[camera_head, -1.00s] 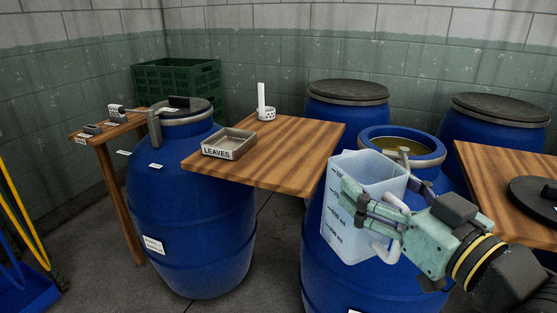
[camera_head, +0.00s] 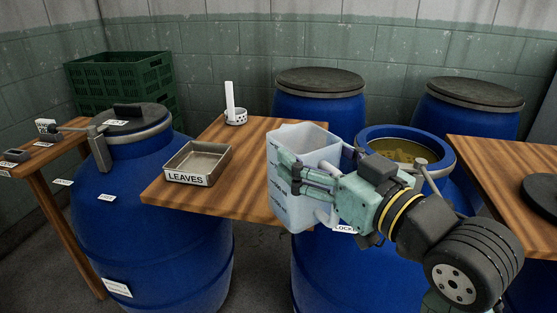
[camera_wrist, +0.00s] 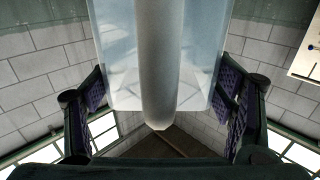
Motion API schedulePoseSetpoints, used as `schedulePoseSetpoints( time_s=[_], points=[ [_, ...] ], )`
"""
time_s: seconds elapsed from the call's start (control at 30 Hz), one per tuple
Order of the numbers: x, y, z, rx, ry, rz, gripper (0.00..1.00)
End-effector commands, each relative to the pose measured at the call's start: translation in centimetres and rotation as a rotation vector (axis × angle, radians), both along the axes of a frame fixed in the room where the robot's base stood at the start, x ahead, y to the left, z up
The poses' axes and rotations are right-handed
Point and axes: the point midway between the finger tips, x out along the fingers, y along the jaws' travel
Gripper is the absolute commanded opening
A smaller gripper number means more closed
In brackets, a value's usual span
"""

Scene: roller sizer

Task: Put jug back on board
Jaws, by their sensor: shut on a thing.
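The jug (camera_head: 299,145) is a translucent pale measuring jug with markings on its side. My gripper (camera_head: 302,177) is shut on the jug at its handle side and holds it roughly upright. The jug is in front of the right end of the wooden board (camera_head: 250,198) and hides part of it. I cannot tell whether the jug's base is above the board or beside it. In the wrist view the jug (camera_wrist: 105,60) fills the upper middle, its pale handle (camera_wrist: 160,70) between the finger pads.
On the board stand a metal tray marked LEAVES (camera_head: 196,165) and a perforated white cup with a white stick (camera_head: 236,115). An open blue barrel (camera_head: 445,152) with yellowish contents is right of the jug. A closed barrel (camera_head: 150,225) stands left. Another wooden top (camera_head: 490,170) lies right.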

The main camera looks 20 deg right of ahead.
Motion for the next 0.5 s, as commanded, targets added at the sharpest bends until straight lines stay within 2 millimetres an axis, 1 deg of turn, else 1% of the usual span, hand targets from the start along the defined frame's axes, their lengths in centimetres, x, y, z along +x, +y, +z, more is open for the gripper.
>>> schedulePoseSetpoints(
  time_s=[0.03, 0.1, 0.3, 0.4, 0.5],
  points=[
    [1.4, -0.1, 0.1, 0.006, 0.002, 0.005, 0.15],
    [3.4, -0.1, -0.1, 0.005, 0.003, 0.006, 0.15],
    [8.7, -0.5, -0.6, 0.004, 0.003, 0.004, 0.15],
    [10.9, -0.6, -0.8, 0.003, 0.003, 0.002, 0.15],
    [12.4, -0.8, -1.0, 0.002, 0.001, 0.002, 0.15]
  ],
)
